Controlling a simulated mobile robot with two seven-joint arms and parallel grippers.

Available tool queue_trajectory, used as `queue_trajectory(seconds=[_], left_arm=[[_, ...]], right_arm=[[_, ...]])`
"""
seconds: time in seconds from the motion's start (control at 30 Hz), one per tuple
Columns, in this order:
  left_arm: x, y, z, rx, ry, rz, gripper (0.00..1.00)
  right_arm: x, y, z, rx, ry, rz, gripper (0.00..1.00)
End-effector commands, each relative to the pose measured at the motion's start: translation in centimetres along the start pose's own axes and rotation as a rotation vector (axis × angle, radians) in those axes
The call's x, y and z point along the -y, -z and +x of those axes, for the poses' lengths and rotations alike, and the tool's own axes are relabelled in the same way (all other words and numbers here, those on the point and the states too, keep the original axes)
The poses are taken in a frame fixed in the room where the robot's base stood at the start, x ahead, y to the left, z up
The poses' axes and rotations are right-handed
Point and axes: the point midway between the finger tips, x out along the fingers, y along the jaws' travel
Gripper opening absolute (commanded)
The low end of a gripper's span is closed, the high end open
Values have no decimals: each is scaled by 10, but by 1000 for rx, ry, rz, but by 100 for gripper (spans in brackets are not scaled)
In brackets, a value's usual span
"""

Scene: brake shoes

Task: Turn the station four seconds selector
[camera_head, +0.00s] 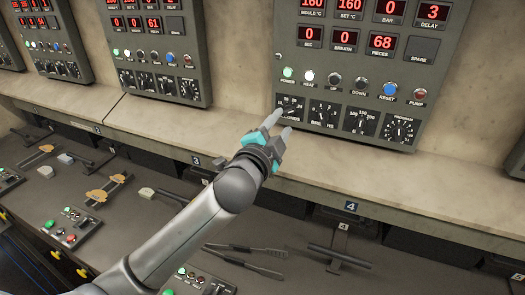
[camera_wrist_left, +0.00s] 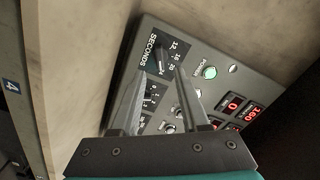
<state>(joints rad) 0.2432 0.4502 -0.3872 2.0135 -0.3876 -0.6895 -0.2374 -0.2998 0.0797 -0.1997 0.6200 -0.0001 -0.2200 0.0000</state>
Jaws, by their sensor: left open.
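The station four control panel (camera_head: 355,75) is a grey box on the wall above the label 4. Its seconds selector (camera_head: 290,103) is a black dial at the lower left of the panel, partly covered by my gripper. My left gripper (camera_head: 283,120) is open and empty, with its fingertips close to this dial. In the left wrist view the seconds selector (camera_wrist_left: 161,56) shows just beyond and between the two fingertips (camera_wrist_left: 160,72). I cannot tell whether the fingers touch it. My right gripper is in neither view.
A ledge (camera_head: 340,175) runs below the panels. Neighbouring panels (camera_head: 155,50) stand to the left. Black tongs (camera_head: 245,260) lie on the bench below.

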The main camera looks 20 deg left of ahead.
Motion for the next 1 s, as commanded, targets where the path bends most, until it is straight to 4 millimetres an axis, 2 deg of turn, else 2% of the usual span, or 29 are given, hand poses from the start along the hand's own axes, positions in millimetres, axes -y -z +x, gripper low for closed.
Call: queue_trajectory(seconds=[0.4, 0.6, 0.8, 1.0], left_arm=[[-2, -1, -69, 0, -1, 1, 45], [-1, -1, -95, 1, 0, 1, 45], [0, 0, -106, 0, 0, 1, 45], [0, 0, -108, 0, 1, 2, 45]], right_arm=[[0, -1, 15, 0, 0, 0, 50], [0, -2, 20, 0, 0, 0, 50], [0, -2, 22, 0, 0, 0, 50], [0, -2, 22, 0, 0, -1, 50]])
